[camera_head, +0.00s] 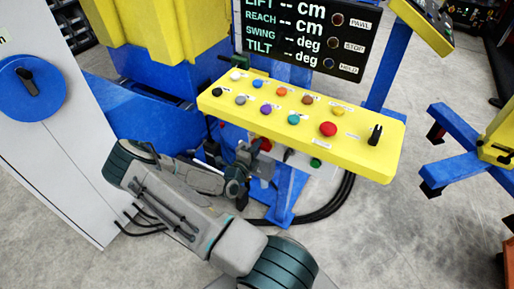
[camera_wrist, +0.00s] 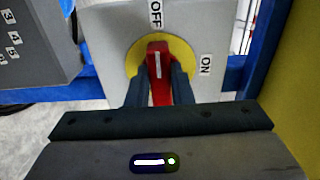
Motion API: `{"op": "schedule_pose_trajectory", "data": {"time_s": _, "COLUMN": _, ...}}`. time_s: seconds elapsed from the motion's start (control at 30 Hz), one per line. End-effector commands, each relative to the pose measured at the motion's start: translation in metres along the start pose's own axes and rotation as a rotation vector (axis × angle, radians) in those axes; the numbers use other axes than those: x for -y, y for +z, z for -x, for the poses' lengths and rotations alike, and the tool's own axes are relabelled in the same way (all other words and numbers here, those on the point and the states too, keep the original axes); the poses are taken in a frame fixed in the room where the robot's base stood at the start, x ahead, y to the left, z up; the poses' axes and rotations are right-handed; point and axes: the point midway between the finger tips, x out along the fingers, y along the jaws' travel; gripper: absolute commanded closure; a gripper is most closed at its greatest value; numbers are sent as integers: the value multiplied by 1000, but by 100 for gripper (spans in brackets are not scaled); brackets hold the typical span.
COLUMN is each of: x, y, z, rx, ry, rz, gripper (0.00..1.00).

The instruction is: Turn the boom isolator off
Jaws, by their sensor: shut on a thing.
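The boom isolator shows in the wrist view as a red handle (camera_wrist: 158,62) on a round yellow plate (camera_wrist: 133,63), set on a pale box face. An OFF label (camera_wrist: 155,13) is above the handle and an ON label (camera_wrist: 205,65) is to its right. The handle stands upright in the picture, its upper end towards OFF. My gripper (camera_wrist: 160,88) is shut on the handle, one finger on each side, hiding its lower part.
The yellow console (camera_head: 385,165) with several coloured buttons and a black knob overhangs close to my gripper. A white cabinet (camera_head: 60,150) with a blue dial stands left. A blue post (camera_head: 290,195) and black cables are beside my gripper. A grey numbered box (camera_wrist: 35,50) is left in the wrist view.

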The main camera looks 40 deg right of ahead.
Motion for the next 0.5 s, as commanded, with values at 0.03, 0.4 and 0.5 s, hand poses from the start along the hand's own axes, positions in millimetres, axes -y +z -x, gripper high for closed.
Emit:
{"op": "schedule_pose_trajectory", "data": {"time_s": 0.03, "x": 0, "y": 0, "z": 0, "rx": 1, "ry": 1, "rz": 3, "gripper": 100}}
{"op": "schedule_pose_trajectory", "data": {"time_s": 0.4, "x": 0, "y": 0, "z": 0, "rx": 1, "ry": 1, "rz": 1, "gripper": 58}}
{"op": "schedule_pose_trajectory", "data": {"time_s": 0.5, "x": 0, "y": 0, "z": 2, "rx": 1, "ry": 1, "rz": 1, "gripper": 58}}
